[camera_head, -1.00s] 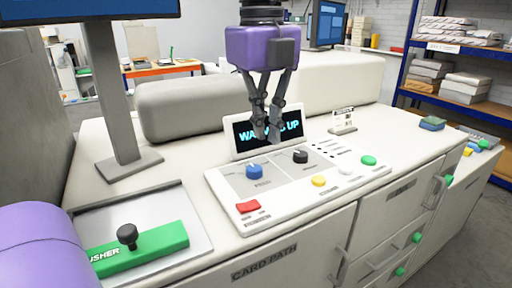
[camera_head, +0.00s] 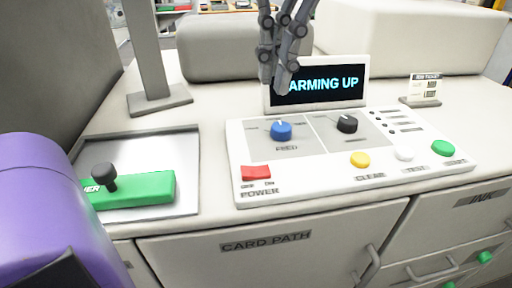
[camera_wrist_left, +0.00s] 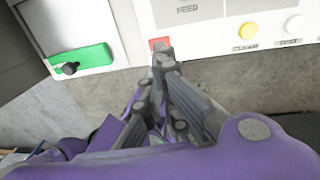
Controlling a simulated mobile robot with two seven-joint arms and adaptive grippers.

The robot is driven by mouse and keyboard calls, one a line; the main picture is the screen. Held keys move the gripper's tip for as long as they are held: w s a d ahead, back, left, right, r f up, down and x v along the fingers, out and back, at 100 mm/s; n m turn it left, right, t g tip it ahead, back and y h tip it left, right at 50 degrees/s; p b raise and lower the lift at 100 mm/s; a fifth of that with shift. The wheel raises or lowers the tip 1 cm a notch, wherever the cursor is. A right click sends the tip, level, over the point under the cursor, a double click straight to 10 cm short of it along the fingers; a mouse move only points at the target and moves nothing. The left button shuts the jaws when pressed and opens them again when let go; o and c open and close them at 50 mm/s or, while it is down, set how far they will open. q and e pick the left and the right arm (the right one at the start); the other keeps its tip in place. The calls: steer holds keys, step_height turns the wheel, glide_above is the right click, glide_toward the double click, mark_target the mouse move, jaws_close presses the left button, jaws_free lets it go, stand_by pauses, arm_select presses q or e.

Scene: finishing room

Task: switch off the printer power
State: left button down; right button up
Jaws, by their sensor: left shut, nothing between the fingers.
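The red power switch (camera_head: 256,173) is a small rocker on the front left corner of the white control panel (camera_head: 300,188). OFF and ON labels sit below it, with POWER beneath; I cannot tell which side is pressed. The display (camera_head: 318,87) is lit, with "ARMING UP" visible and its left end covered by my fingers. My left gripper (camera_head: 279,88) is shut and empty, pointing down in front of the display, apart from the switch. In the left wrist view its fingertips (camera_wrist_left: 163,55) appear just below the red switch (camera_wrist_left: 160,43). My right gripper is not in view.
The panel also has a blue knob (camera_head: 282,131), a black knob (camera_head: 347,124) and yellow (camera_head: 360,160), white (camera_head: 404,153) and green (camera_head: 443,148) buttons. A green pusher (camera_head: 150,189) with a black knob lies left. A grey monitor stand (camera_head: 150,60) stands behind.

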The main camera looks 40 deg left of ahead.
arm_select(q)
glide_toward(252, 169)
steer(key=f, duration=0.5)
steer(key=shift+s+a+f, duration=0.1)
steer(key=shift+s+f, duration=0.2)
steer(key=shift+f, duration=0.65)
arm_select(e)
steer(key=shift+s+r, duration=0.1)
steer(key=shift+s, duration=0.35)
arm_select(q)
steer(key=shift+s+a+f, duration=0.1)
steer(key=shift+s+f, duration=0.05)
steer(key=shift+f, duration=0.1)
steer(key=shift+a+f+t+h, duration=0.1)
steer(key=shift+t+h, duration=0.2)
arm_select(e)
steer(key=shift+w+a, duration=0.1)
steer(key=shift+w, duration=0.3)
